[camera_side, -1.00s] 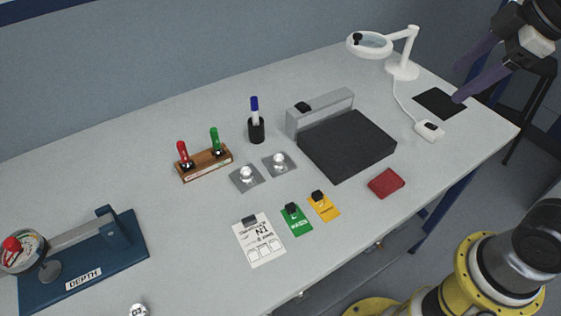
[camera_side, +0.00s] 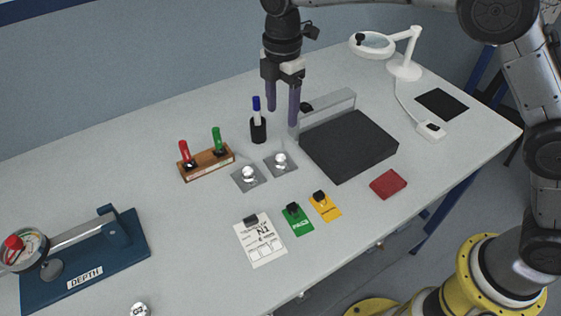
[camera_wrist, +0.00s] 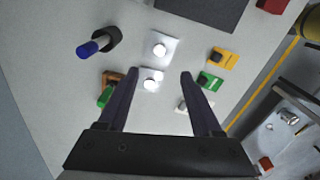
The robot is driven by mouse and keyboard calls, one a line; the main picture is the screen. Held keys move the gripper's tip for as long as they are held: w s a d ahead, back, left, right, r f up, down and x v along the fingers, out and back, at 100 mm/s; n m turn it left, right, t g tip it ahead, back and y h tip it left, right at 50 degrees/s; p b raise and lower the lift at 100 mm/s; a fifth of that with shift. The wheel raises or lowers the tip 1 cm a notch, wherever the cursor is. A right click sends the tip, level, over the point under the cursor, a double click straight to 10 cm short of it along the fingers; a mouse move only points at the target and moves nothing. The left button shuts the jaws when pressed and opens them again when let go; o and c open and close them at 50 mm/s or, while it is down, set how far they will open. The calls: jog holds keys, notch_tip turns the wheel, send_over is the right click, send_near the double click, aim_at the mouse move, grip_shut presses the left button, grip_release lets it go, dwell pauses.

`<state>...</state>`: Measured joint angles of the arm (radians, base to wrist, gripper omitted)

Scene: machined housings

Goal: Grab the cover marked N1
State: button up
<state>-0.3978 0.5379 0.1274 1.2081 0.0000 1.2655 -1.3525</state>
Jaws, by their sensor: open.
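Two shiny silver round pieces sit on grey square pads at the middle of the table: the left one (camera_side: 248,173) and the right one (camera_side: 281,159). No mark is legible on either. A white card (camera_side: 261,240) with a dark clip reads N1. Another silver round piece (camera_side: 138,310), with a mark like G3, is cut off at the bottom edge. My gripper (camera_side: 282,115) is open and empty, above the table behind the pads. In the wrist view, one silver piece (camera_wrist: 151,85) shows between my fingers (camera_wrist: 160,76) and the other (camera_wrist: 159,49) lies beyond the fingertips.
A pen cup (camera_side: 258,130) and a wooden rack (camera_side: 207,165) with red and green pens stand near my gripper. A black plate (camera_side: 348,146) with a grey upright lies right. Green (camera_side: 298,220) and yellow tags (camera_side: 325,207), a red block (camera_side: 388,184) and a depth gauge (camera_side: 85,262) are around.

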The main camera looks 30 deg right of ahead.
aim_at(281, 157)
notch_tip(281, 157, down, 14)
jog(key=shift+a+r, duration=0.1)
jog(key=shift+a, duration=0.05)
dwell(0.5)
grip_shut()
